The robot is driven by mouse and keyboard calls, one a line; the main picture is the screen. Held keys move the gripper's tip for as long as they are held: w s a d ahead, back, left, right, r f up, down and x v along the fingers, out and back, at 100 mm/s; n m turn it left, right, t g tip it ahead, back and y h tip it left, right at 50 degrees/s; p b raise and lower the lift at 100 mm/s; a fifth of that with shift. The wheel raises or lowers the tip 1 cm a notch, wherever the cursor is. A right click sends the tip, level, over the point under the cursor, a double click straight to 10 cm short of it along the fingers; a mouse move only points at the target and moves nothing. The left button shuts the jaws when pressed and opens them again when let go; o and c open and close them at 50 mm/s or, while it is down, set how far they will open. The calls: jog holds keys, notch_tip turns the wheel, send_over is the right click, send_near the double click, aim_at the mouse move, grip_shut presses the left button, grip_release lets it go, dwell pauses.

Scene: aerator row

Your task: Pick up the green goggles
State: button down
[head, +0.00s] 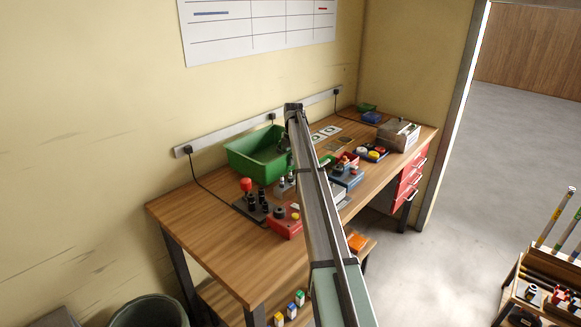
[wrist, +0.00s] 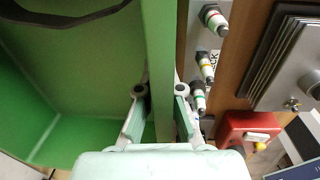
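No complete green goggles can be made out in either view. In the wrist view, a dark curved band (wrist: 75,18) crosses the upper left inside the green bin (wrist: 158,50); I cannot tell whether it belongs to the goggles. My gripper (wrist: 161,91) has its fingers apart, one on each side of the bin's upright wall. I cannot tell whether they touch the wall. In the head view, the green bin (head: 245,165) stands at the back of the workbench, and my arm hides its right end and most of my gripper.
The workbench (head: 185,213) holds a red box (head: 286,222), a dark plate with a red-topped part (head: 246,185) and a metal box (head: 398,135). In the wrist view, several small fittings (wrist: 207,65) stand close right of the bin. The bench's front left is clear.

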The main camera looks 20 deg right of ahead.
jog(key=shift+f+p, duration=0.35)
jog(key=shift+f, duration=1.3)
jog(key=shift+f, duration=0.15)
jog(key=c, duration=1.3)
grip_release()
jog(key=r, duration=0.3)
jog(key=r+b, duration=0.1)
jog(key=r, duration=0.3)
jog(key=r+b, duration=0.1)
jog(key=r, duration=0.3)
jog(key=shift+s+d, duration=0.15)
jog(key=shift+s, duration=0.2)
jog(key=shift+o, duration=0.6)
jog(key=shift+s+r+b, duration=0.1)
jog(key=shift+r+b, duration=0.2)
jog(key=shift+r, duration=0.35)
